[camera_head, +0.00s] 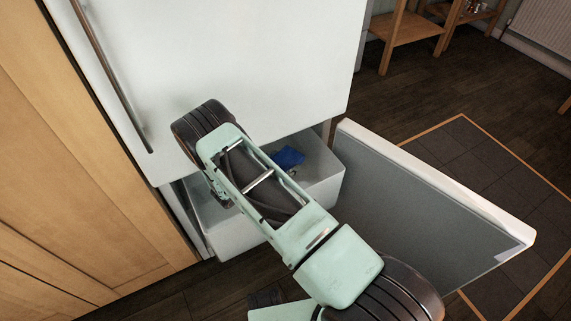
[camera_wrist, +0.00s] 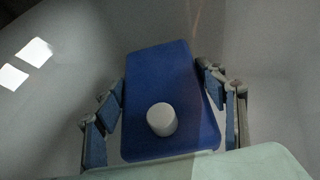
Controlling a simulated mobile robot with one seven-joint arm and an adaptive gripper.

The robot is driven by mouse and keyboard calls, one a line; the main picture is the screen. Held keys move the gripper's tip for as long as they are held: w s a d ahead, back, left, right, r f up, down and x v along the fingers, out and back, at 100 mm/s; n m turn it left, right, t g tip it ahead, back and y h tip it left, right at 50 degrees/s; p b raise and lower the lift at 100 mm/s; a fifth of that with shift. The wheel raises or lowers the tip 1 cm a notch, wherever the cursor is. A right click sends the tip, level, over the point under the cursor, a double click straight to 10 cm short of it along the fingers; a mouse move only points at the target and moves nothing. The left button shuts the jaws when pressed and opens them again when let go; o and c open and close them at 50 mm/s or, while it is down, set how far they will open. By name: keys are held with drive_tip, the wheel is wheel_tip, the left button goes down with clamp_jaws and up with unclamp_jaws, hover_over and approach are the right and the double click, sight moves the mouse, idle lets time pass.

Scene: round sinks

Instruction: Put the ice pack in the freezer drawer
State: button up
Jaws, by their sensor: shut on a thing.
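The ice pack (camera_wrist: 165,75) is a flat blue block with a round white cap, in the middle of the wrist view. My gripper (camera_wrist: 163,100) has its fingers along both sides of it and is shut on it. In the head view a blue part of the ice pack (camera_head: 289,157) shows past my arm, within the outline of the pulled-out white freezer drawer (camera_head: 325,190). Pale walls surround the pack in the wrist view. My arm hides much of the drawer and most of the gripper in the head view. Whether the pack touches the drawer floor I cannot tell.
The lower freezer door (camera_head: 430,205) stands open to the right of the drawer. The closed white upper door (camera_head: 225,65) with a long handle (camera_head: 115,80) is above. Wooden cabinet fronts (camera_head: 80,150) are at left. Dark floor lies beyond.

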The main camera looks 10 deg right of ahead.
sight(286, 165)
drive_tip(key=shift+w+d+f, duration=0.35)
drive_tip(key=shift+d+f, duration=0.15)
drive_tip(key=shift+f, duration=0.15)
drive_tip(key=shift+w, duration=0.2)
drive_tip(key=shift+f, duration=0.1)
drive_tip(key=shift+f+b, duration=0.35)
drive_tip(key=shift+b, duration=0.3)
drive_tip(key=shift+f, duration=0.25)
drive_tip(key=o, duration=1.5)
drive_tip(key=shift+s, duration=0.1)
